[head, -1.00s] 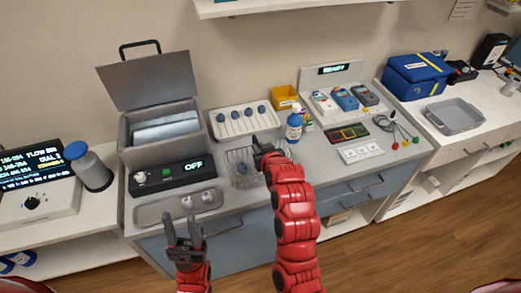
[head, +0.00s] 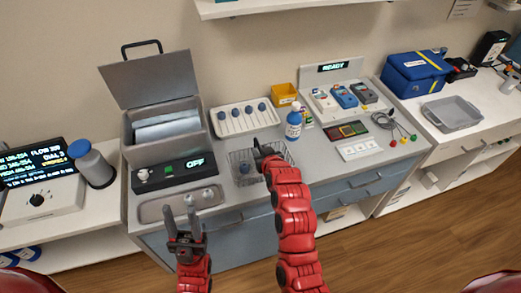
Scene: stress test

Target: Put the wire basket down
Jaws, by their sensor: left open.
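The wire basket (head: 236,164) appears to rest on the grey counter (head: 225,205), behind a drawer front. A small blue-topped item (head: 244,168) shows inside it. My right gripper (head: 262,153) is at the basket, over its middle and right part, and hides some of it. Its fingers are dark and seen from behind, so I cannot tell whether they are shut on the basket. My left gripper (head: 181,211) is open and empty, with its two fingers apart in front of the shallow metal tray (head: 150,212).
A white rack (head: 216,124) with several blue-topped pieces stands behind the basket. A box marked OFF (head: 170,173) is to the left. Bare counter shows in front of the basket.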

